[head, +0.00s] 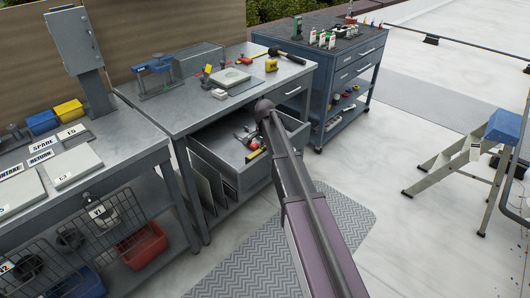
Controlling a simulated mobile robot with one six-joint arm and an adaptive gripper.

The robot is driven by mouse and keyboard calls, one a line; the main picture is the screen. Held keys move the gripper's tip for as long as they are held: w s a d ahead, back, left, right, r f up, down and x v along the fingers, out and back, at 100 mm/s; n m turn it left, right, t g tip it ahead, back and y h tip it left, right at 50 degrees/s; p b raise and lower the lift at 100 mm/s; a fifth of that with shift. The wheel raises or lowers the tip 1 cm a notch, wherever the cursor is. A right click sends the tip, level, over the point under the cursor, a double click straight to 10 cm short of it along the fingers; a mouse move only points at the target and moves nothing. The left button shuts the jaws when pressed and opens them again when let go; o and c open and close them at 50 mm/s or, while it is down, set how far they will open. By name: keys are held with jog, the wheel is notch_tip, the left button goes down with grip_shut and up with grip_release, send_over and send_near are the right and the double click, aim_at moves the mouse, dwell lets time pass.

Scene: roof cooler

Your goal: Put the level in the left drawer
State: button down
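The left drawer (212,160) under the middle workbench is pulled open. A short yellow bar (256,154) with dark marks lies inside it, close to the left edge of my arm; it looks like the level, but it is too small to be sure. Beside it is a small grey and red item (244,134) that I cannot identify. My purple arm rises from the bottom of the head view to a rounded dark joint over the drawer's right part and hides some of the inside. I cannot make out my gripper's fingers.
A step ladder (450,165) is farther right. The floor between is clear.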

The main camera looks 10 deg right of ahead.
jog(key=shift+f, duration=0.15)
jog(key=shift+c, duration=2.4)
grip_release()
notch_tip(320, 180, up, 12)
jog(key=p, duration=1.2)
jog(key=shift+r, duration=0.2)
jog(key=s+n, duration=1)
jog(key=s, duration=1.9)
jog(key=shift+n, duration=0.4)
